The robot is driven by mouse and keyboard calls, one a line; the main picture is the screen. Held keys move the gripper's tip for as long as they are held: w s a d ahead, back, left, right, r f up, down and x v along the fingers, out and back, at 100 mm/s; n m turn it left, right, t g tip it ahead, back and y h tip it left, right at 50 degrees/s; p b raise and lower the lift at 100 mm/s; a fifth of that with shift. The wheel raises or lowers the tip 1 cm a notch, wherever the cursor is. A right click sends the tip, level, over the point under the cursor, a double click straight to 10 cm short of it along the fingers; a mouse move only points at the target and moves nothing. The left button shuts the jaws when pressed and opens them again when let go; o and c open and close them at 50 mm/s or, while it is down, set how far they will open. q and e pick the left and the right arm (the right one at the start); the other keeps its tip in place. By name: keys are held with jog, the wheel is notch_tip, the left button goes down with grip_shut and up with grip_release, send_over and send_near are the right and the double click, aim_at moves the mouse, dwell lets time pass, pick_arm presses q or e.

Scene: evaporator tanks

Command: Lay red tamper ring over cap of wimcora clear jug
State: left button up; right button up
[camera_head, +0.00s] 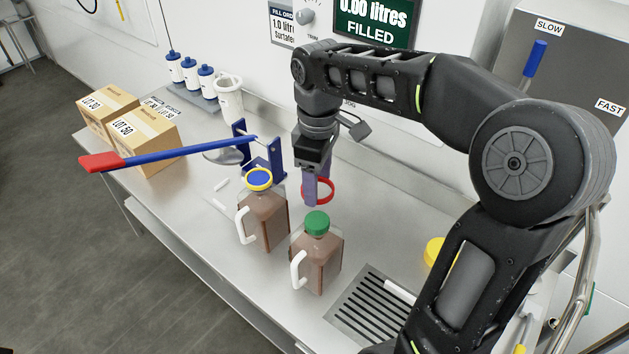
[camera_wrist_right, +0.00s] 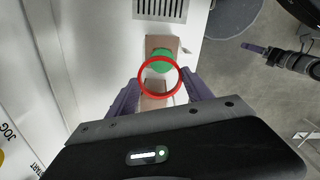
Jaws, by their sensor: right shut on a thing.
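The red tamper ring (camera_head: 332,189) is in my right gripper (camera_head: 314,200), which is shut on it and points down. In the right wrist view the ring (camera_wrist_right: 141,77) shows whole between the purple fingers and overlaps the near edge of the green cap (camera_wrist_right: 162,55). In the head view the ring is above and behind the green cap (camera_head: 317,222), apart from it. That cap is on a clear jug (camera_head: 328,268) of brown liquid, standing upright. A second such jug (camera_head: 265,222) has a blue cap with a yellow ring (camera_head: 259,179). No jug name is readable. My left gripper (camera_wrist_right: 255,47) shows small in the wrist view.
A blue lever with a red handle (camera_head: 100,162) reaches across above the bench, behind the blue-capped jug. Two cartons (camera_head: 149,138) and several blue-topped bottles (camera_head: 190,73) stand further back. A slotted drain (camera_head: 372,310) lies right of the green-capped jug, near a yellow item (camera_head: 433,250).

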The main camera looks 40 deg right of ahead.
jog(key=b, duration=0.3)
send_over(317, 220)
jog(key=shift+f, duration=2.35)
jog(key=shift+f, duration=0.2)
jog(key=shift+f+b, duration=1.4)
jog(key=shift+f, duration=0.35)
jog(key=o, duration=1.4)
jog(key=shift+c, duration=0.2)
jog(key=shift+r, duration=0.15)
notch_tip(317, 220, up, 7)
jog(key=p, duration=0.6)
